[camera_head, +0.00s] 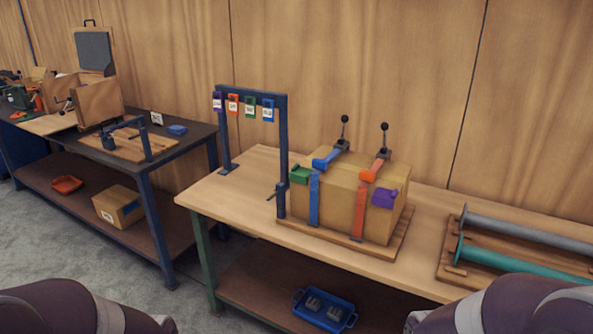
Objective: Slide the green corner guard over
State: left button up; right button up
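The green corner guard (299,174) sits at the upper left edge of a brown box (344,198), just left of a blue strap (314,198). It looks close to the strap; whether they touch I cannot tell. A blue guard (321,164) is at the top of this strap. An orange strap (360,210) with an orange guard (370,175) runs over the box further right. A purple guard (384,197) is on the box's right front corner. Only parts of my arms show at the bottom corners; neither gripper is in view.
A blue rack (282,160) with colored tags stands left of the box. Pipes (530,255) lie on a wooden cradle at the right. The table's left front (235,205) is clear. A blue tray (324,310) is on the lower shelf.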

aim_at(298, 174)
jog(key=i+u, duration=0.15)
jog(key=u, duration=0.2)
jog(key=i+l+u, duration=0.15)
jog(key=u, duration=0.2)
jog(key=i+l+u, duration=0.15)
jog(key=u, duration=0.2)
jog(key=i+l, duration=0.25)
jog(key=i+l+u, duration=0.15)
jog(key=l, duration=0.3)
jog(key=i+l, duration=0.35)
jog(key=u, duration=0.05)
